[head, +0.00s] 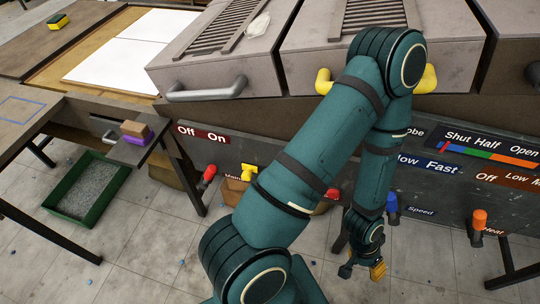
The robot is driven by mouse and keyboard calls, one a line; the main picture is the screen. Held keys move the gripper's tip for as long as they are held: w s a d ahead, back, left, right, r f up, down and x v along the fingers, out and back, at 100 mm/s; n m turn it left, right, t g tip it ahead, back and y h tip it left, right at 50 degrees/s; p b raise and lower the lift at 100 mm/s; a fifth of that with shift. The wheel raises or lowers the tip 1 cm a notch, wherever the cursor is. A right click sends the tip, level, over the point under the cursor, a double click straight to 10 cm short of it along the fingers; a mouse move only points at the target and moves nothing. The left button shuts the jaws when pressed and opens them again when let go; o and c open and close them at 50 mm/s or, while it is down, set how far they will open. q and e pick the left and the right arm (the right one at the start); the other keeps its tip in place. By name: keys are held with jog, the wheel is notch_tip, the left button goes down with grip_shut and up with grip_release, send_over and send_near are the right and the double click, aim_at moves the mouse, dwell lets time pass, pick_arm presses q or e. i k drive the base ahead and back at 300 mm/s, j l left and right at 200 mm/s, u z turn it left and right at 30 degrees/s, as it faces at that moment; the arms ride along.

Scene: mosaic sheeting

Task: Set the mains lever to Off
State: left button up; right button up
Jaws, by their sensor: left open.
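The mains lever (208,173) has a red knob on a dark stem, on the dark front panel left of my arm. It leans up and to the right, toward the On side of the red Off/On plate (203,134) above it. A partly legible "Main" label (232,177) sits just right of it. My left gripper (362,270) hangs low at the lower right, open with nothing seen between its fingers. It is well to the right of the mains lever and apart from it. My right gripper is not in view.
A blue Speed lever (392,204) and an orange Heat lever (480,219) are farther right. A drawer handle (207,92) juts out above. A green tray (88,190) lies on the floor, left.

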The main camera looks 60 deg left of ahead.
aim_at(211, 170)
jog(key=u, duration=2.8)
